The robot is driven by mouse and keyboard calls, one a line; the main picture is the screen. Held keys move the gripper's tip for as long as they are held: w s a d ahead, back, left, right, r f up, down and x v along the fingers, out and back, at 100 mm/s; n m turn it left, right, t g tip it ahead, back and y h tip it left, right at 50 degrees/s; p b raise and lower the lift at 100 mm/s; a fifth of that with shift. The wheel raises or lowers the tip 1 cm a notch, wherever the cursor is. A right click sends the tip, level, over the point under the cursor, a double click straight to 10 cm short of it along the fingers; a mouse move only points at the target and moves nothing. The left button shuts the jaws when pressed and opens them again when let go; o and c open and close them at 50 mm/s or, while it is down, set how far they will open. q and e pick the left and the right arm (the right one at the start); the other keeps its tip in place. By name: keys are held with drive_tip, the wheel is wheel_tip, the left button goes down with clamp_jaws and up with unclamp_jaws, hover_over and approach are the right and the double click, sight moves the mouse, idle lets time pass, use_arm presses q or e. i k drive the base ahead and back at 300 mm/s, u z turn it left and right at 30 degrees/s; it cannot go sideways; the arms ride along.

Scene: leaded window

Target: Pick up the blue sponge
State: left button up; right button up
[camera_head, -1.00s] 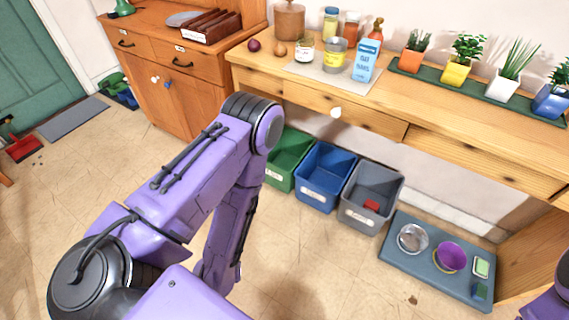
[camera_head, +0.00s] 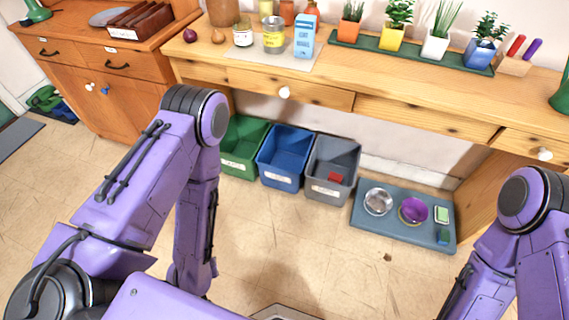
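No other sponge-like blue thing is clear. My purple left arm crosses the left half of the view and my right arm stands at the right edge. Neither gripper shows.
The tray also holds a metal bowl (camera_head: 378,201), a purple bucket (camera_head: 413,210) and a green-and-white item (camera_head: 441,214). Green (camera_head: 242,146), blue (camera_head: 284,158) and grey (camera_head: 331,169) bins stand left of it under the wooden counter (camera_head: 390,80).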

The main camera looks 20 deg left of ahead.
sight(443, 238)
drive_tip(key=z, duration=1.25)
